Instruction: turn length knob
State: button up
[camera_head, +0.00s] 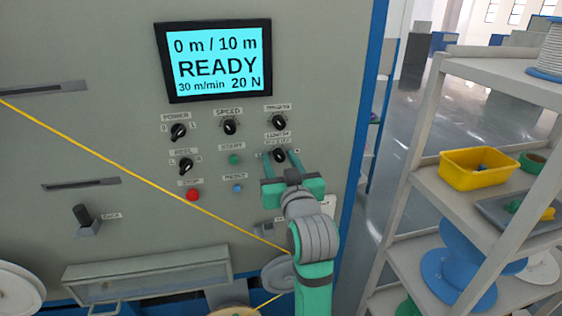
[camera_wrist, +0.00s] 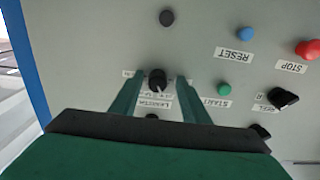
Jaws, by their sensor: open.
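The length knob (camera_head: 279,155) is a small black rotary knob with a light pointer mark, on the grey machine panel below the tension knob (camera_head: 278,122). It also shows in the wrist view (camera_wrist: 157,81), where the panel appears roughly upside down. My gripper (camera_head: 281,160) is open, with its green fingers pointing at the panel. In the wrist view my gripper (camera_wrist: 157,92) has one finger on each side of the knob, with a visible gap on both sides. I cannot tell how deep the fingertips reach along the knob.
The display (camera_head: 218,60) reads 0 m / 10 m, READY, 30 m/min, 20 N. The speed knob (camera_head: 230,127), green start button (camera_head: 235,159), blue reset button (camera_head: 238,188) and red stop button (camera_head: 193,195) are nearby. A yellow cable crosses the panel. Shelves (camera_head: 400,190) stand at right.

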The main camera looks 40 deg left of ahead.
jog(key=shift+d, duration=0.1)
jog(key=shift+w, duration=0.1)
jog(key=c, duration=1.1)
jog(key=shift+o, duration=0.2)
jog(key=shift+d, duration=0.1)
jog(key=shift+n, duration=0.3)
jog(key=n, duration=1.1)
